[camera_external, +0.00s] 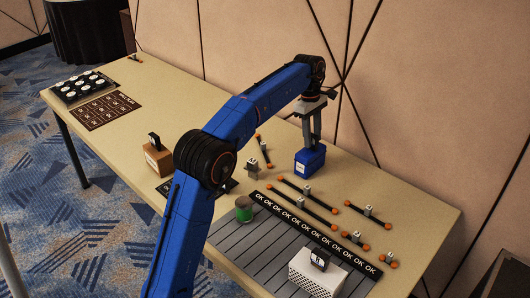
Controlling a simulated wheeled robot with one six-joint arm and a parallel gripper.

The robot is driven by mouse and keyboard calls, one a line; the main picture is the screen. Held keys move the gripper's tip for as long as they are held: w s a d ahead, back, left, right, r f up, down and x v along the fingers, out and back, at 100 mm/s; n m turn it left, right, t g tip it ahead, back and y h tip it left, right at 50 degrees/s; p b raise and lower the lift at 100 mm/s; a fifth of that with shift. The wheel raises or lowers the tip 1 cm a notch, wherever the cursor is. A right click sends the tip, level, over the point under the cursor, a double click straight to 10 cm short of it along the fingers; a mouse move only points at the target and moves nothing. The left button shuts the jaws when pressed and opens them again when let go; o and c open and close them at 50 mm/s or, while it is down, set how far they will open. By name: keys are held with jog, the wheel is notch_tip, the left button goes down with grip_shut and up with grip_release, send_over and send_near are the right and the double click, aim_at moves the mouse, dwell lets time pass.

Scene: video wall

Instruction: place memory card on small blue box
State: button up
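The small blue box (309,164) stands on the table right of centre, with a pale label on its front. My gripper (312,143) points straight down at the top of this box, its fingertips at or just above the top face. The view is too small to tell whether the fingers touch the box, are open, or hold something thin. I cannot make out a memory card for certain. A small dark upright piece with a white mark (319,259) stands on a white perforated box (317,275) at the front.
A brown box (158,158) with a black piece on top stands left of my arm.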

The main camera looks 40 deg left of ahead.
jog(key=shift+r, duration=0.15)
notch_tip(320, 180, up, 12)
jog(key=a, duration=0.1)
jog(key=shift+a, duration=0.4)
dwell(0.5)
